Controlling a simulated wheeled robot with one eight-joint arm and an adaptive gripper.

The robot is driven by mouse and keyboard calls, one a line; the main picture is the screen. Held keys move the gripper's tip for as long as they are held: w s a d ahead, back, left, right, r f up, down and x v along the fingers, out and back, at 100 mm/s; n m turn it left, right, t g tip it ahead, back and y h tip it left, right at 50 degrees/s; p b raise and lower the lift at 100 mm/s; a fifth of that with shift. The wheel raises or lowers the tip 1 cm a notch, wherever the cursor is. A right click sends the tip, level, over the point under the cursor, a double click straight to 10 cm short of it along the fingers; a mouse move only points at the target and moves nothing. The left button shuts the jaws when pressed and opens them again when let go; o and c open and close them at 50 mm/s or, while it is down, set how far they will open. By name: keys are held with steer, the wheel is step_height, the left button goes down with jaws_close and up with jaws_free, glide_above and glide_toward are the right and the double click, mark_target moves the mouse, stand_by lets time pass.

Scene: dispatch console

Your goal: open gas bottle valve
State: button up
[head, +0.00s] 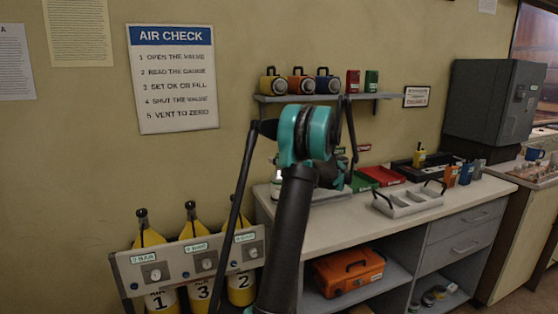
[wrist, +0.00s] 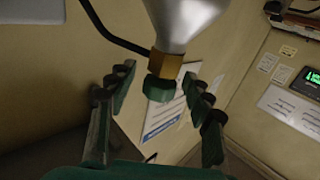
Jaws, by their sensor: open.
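In the wrist view, a pale grey gas bottle (wrist: 182,20) enters from the top, its neck pointing down in the picture. It has a brass collar (wrist: 166,63) and a dark green valve knob (wrist: 160,89) at its end. My gripper (wrist: 158,76) is open, with one dark finger on each side of the knob. Gaps show between the knob and both fingers, so it is not gripped.
Yellow air bottles (head: 149,239) stand behind a gauge panel (head: 180,262) at lower left. The bench (head: 335,232) carries a grey tray (head: 408,199) and red and green bins. A dark cabinet (head: 492,100) stands at right.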

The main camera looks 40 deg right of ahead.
steer(key=v, duration=1.2)
